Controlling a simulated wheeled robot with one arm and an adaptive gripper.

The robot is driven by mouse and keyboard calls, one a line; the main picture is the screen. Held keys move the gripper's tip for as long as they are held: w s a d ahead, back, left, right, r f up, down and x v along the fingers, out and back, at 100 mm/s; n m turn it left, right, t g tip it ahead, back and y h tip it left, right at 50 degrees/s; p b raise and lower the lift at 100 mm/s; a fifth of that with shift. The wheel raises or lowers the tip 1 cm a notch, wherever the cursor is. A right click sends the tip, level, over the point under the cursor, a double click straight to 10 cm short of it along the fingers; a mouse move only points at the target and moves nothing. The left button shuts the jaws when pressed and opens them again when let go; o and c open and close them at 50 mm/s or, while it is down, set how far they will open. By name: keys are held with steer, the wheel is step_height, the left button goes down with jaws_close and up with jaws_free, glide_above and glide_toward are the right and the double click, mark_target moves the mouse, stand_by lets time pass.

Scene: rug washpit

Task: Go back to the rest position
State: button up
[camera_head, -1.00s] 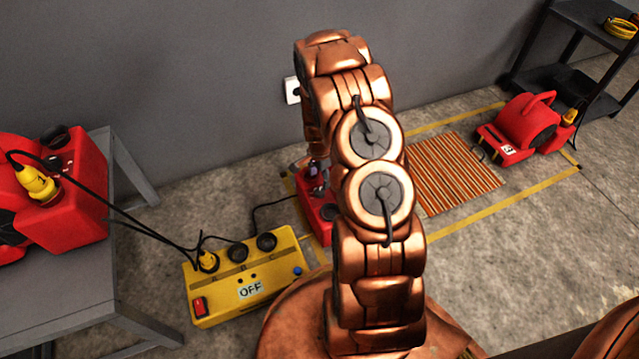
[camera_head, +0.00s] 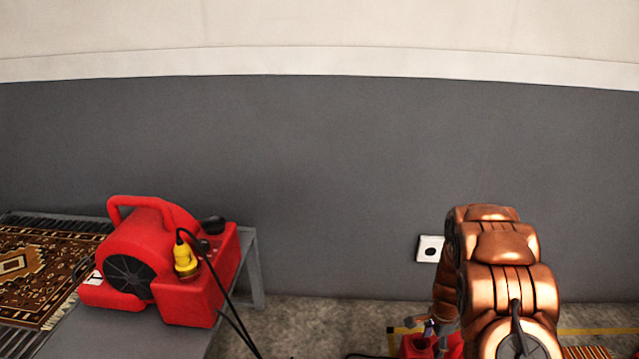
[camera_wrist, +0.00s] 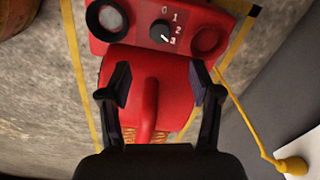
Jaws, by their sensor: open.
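My gripper (camera_wrist: 160,84) is open in the wrist view, its two dark fingers apart, above a red blower (camera_wrist: 185,80). The blower's red handle shows between and below the fingers; I cannot tell whether they touch it. The blower's top panel has a dial (camera_wrist: 162,32) marked 0 to 3, its pointer towards the 3, between two round sockets. In the head view my arm is at the lower right, and my gripper (camera_head: 430,327) shows small and partly hidden beside it, over the red blower (camera_head: 418,347), which is mostly cut off.
Another red blower (camera_head: 145,255) with a yellow plug (camera_head: 185,258) stands on a grey table (camera_head: 250,270) at left, beside a patterned rug (camera_head: 45,265). Black cables run down from it. A wall socket (camera_head: 430,248) is by my arm. Yellow floor tape (camera_head: 590,331) shows at lower right.

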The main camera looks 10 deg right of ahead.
steer(key=s+a+r+n+p, duration=0.2)
steer(key=s+a+r+p, duration=0.3)
steer(key=r, duration=0.8)
steer(key=a+r+n+p, duration=0.35)
steer(key=r+p, duration=0.25)
steer(key=r, duration=0.6)
steer(key=s+a+r+n+p, duration=0.25)
steer(key=a+r+p, duration=0.3)
steer(key=r, duration=0.75)
steer(key=s+a+r+n+p, duration=0.3)
steer(key=s+r+p, duration=0.3)
steer(key=s+r, duration=0.2)
steer(key=s+a+r+n+g+p, duration=0.1)
steer(key=s+a+r+n+p, duration=0.2)
steer(key=s+r+p, duration=0.4)
steer(key=s+a+r+n+p, duration=0.4)
steer(key=s+r+p, duration=0.2)
steer(key=r, duration=0.9)
steer(key=s, duration=0.2)
steer(key=shift+s+a+r+g+p, duration=0.3)
steer(key=shift+s+a+r+g, duration=0.05)
steer(key=shift+g, duration=0.05)
